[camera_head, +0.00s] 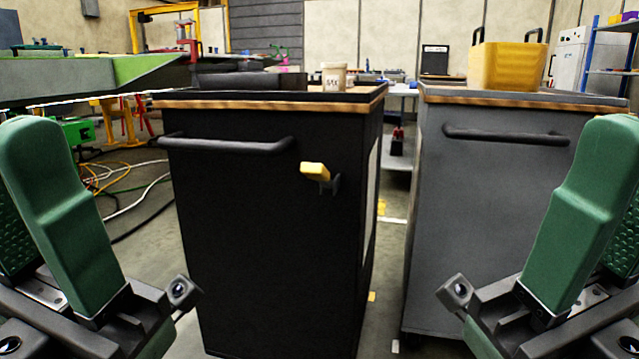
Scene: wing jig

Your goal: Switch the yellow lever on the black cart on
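The black cart (265,250) stands upright ahead of me, slightly left of the middle of the view. The yellow lever (315,171) sits on a dark mount on its front face, near the upper right, to the right of the handle bar (226,145). The lever's grip points left and slightly up. My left green gripper is at the left edge and my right green gripper is at the right edge, both close to the camera and well apart from the lever. Their fingertips are not clear enough to tell open from shut.
A grey cart (490,220) with a yellow bin (507,66) on top stands to the right, across a narrow gap. A white tub (334,76) sits on the black cart. Cables (112,190) lie on the floor at left, near a green-sided wing structure (150,69).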

